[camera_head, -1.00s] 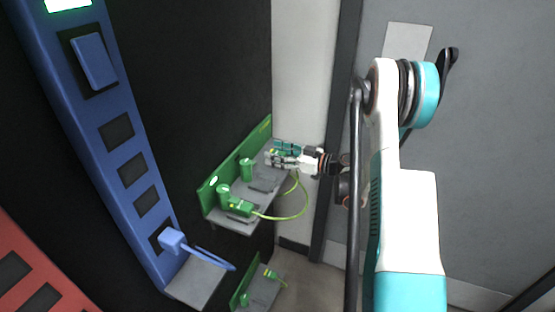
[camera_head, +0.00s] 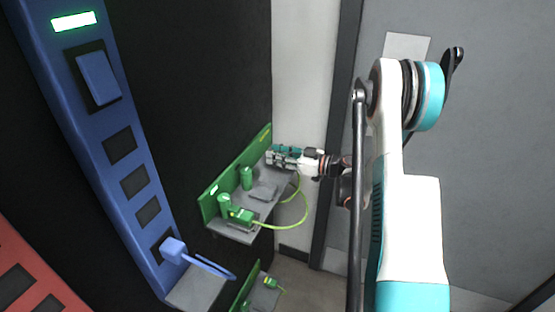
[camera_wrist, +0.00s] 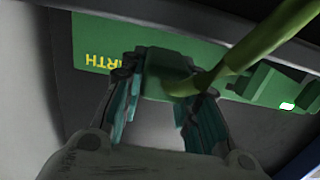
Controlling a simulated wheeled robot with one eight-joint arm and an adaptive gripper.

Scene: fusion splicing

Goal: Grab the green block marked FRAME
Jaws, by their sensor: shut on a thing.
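My gripper (camera_head: 284,154) is at the far right end of a green-backed shelf (camera_head: 225,192) in the head view. In the wrist view, my gripper (camera_wrist: 165,85) has its teal fingers on both sides of a green block (camera_wrist: 168,66), shut on it. A thick yellow-green cable (camera_wrist: 250,48) runs from this block. No FRAME mark can be read on it. A green plate behind carries upside-down yellow letters ending in "RTH". In the head view the cable (camera_head: 305,208) loops to another green block (camera_head: 241,215) at the shelf's near end.
Upright green posts (camera_head: 246,178) stand on the shelf. A lower green shelf (camera_head: 262,295) is below. A blue panel (camera_head: 92,135) with dark square openings and a blue-handled piece (camera_head: 173,250) stands left. A grey door (camera_head: 480,200) is at the right.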

